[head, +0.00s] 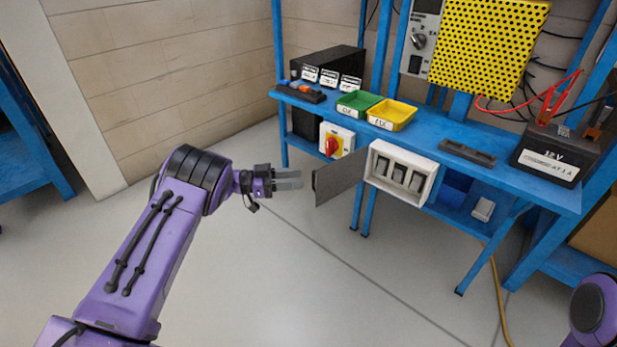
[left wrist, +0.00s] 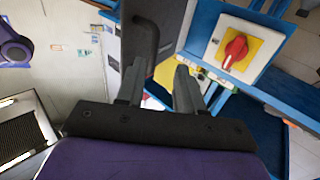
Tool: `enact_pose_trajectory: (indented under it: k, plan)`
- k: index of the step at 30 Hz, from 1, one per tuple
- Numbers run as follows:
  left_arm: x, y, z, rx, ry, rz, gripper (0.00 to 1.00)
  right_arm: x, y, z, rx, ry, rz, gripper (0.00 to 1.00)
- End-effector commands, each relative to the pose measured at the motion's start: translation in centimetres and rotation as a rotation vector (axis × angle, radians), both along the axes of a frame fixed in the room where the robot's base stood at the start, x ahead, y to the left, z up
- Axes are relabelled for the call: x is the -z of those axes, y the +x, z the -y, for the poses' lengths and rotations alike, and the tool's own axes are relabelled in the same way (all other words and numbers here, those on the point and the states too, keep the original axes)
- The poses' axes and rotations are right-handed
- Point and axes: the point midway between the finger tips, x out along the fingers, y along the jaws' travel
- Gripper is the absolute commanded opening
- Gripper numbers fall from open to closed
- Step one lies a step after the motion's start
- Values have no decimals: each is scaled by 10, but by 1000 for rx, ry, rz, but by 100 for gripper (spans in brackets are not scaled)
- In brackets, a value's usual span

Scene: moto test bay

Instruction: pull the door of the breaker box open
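The white breaker box (head: 403,172) is mounted on the front of the blue workbench, with several switches showing inside. Its dark grey door (head: 338,180) stands swung wide open to the left of the box. My left gripper (head: 300,179) is just left of the door's free edge, with its two fingers apart. In the left wrist view the fingers (left wrist: 158,82) also show a gap, and the door (left wrist: 165,14) with its dark handle (left wrist: 147,45) is beyond them. I cannot tell whether a finger touches the handle. My right gripper is out of view.
A red rotary switch on a yellow plate (head: 335,141) sits left of the box, close behind the door. Green (head: 358,104) and yellow (head: 392,115) bins and a 12V battery (head: 553,155) stand on the bench. The floor in front is clear.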

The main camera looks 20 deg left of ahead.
Motion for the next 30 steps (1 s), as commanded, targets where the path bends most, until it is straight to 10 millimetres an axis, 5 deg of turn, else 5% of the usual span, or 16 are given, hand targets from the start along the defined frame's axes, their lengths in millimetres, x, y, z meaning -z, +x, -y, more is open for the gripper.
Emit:
enact_pose_trajectory:
  k: [9, 26, 30]
  plan:
    - [-1, -25, -45, 4, -1, 3, 37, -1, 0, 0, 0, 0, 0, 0]
    - [2, -26, -47, 5, 14, 0, 37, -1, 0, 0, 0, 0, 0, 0]
    - [23, -16, -63, -195, 29, 21, 37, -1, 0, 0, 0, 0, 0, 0]
